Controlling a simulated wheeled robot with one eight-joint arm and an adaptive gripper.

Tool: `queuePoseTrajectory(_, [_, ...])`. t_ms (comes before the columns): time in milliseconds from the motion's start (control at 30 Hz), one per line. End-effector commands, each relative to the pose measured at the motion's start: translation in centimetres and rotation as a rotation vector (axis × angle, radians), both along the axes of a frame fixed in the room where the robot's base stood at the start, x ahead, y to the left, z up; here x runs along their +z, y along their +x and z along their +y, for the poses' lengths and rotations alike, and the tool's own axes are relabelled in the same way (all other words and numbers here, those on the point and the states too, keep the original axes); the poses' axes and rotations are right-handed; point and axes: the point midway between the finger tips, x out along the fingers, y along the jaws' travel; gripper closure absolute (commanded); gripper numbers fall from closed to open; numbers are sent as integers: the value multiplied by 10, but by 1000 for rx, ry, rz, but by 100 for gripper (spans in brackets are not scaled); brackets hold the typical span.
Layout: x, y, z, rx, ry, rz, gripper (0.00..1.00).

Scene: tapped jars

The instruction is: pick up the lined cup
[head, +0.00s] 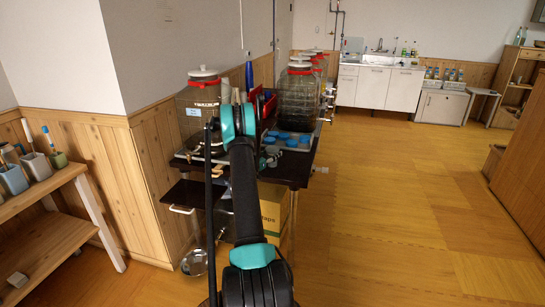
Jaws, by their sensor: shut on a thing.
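My dark arm with teal joints reaches forward over the dark table (293,172), and its far end covers part of the tabletop. I cannot make out my gripper's fingers or anything between them behind the arm. I cannot single out the lined cup. A blue cup stack (249,76) and a paler cup stack (225,90) stand upright at the back of the table, behind my arm. Several small blue items (292,142) lie on the table right of my arm.
A jar with a red-and-white lid (204,76) stands left of my arm. More tapped jars (298,100) stand to the right. A wooden shelf with small pots (35,168) is at the left, beside the wall. The wooden floor (400,190) at the right is clear.

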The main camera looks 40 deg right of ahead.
Motion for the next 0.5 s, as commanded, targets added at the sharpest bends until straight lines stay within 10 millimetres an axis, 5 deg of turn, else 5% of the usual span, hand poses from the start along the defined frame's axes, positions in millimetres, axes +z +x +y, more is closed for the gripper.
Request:
queuePoseTrajectory(167, [29,0,0,0,0,0,67])
queuePoseTrajectory(500, [122,-1,0,0,0,0,67])
